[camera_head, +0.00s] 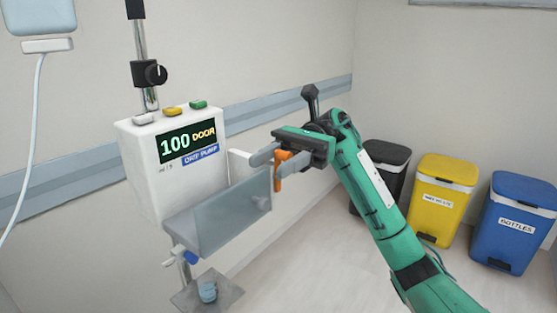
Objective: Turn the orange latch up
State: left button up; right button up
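The white drip pump (140,160) hangs on a pole; its screen (187,141) reads "100 DOOR". A grey translucent door panel (232,215) stands at its lower front. The orange latch (278,184) is near the panel's upper right edge, its lower end pointing down. My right gripper (266,165) comes in from the right, with one grey finger on each side of the latch's upper part. The fingers hide some of the latch. Whether they press on it or only stand around it cannot be told. My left gripper is not in view.
Black, yellow (444,197) and blue (514,220) bins stand on the floor at the right. A small metal plate (218,290) with a blue cup-like item (207,291) is below the pump. A white tube (33,130) hangs at the left. The wall is close behind.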

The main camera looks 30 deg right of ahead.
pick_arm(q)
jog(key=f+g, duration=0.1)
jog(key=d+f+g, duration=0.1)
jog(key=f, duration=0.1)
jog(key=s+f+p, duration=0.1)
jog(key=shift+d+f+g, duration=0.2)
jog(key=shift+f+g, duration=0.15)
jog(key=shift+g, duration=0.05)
pick_arm(e)
jog(key=v, duration=1.4)
jog(key=shift+s+a, duration=0.1)
